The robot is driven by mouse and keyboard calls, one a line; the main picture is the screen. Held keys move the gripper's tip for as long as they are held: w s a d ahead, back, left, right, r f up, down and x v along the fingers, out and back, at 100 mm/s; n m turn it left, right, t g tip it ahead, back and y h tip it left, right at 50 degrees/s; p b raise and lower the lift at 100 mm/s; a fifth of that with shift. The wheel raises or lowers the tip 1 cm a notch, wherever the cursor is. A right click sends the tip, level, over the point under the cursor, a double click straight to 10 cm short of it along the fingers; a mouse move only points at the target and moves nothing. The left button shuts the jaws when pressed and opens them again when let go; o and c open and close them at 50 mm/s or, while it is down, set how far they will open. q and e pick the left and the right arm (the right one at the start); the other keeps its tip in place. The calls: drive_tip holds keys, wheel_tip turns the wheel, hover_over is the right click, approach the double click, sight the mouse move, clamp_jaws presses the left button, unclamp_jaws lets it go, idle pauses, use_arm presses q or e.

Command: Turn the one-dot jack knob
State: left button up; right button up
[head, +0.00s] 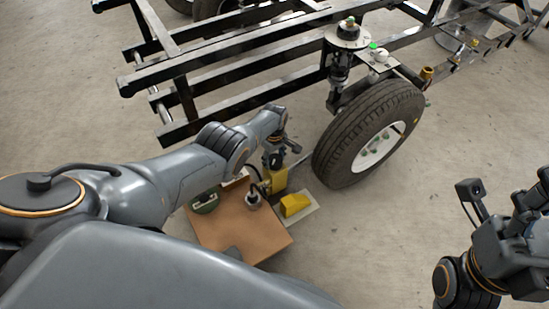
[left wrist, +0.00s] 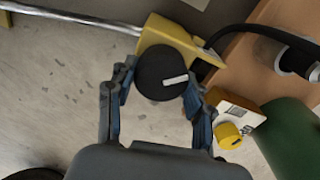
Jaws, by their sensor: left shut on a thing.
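A round black knob (left wrist: 162,76) with one white bar mark sits on top of a yellow jack (left wrist: 168,34). I see no dot on it in the left wrist view. My left gripper (left wrist: 160,84) has one finger on each side of the knob and is shut on it. In the head view my left gripper (head: 274,160) points down over the yellow jack (head: 275,181), beside the wheel, and hides the knob. My right gripper (head: 530,205) is at the right edge, away from the jack and partly cut off, so its jaws are unclear.
A wheel with a black tyre (head: 345,145) stands right of the jack, under a black metal frame (head: 230,65). A brown table (head: 240,232) carries a green round thing (head: 206,203). A yellow block (head: 295,205) lies nearby.

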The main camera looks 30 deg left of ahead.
sight(273, 158)
use_arm(q)
drive_tip(key=n, duration=0.3)
drive_tip(key=shift+s+n, duration=0.1)
drive_tip(key=shift+n, duration=2)
drive_tip(key=o, duration=1.2)
drive_tip(key=shift+r, duration=0.2)
drive_tip(key=shift+r, duration=0.5)
wheel_tip(273, 158, up, 11)
drive_tip(key=shift+s+f, duration=0.1)
drive_tip(key=shift+f, duration=0.05)
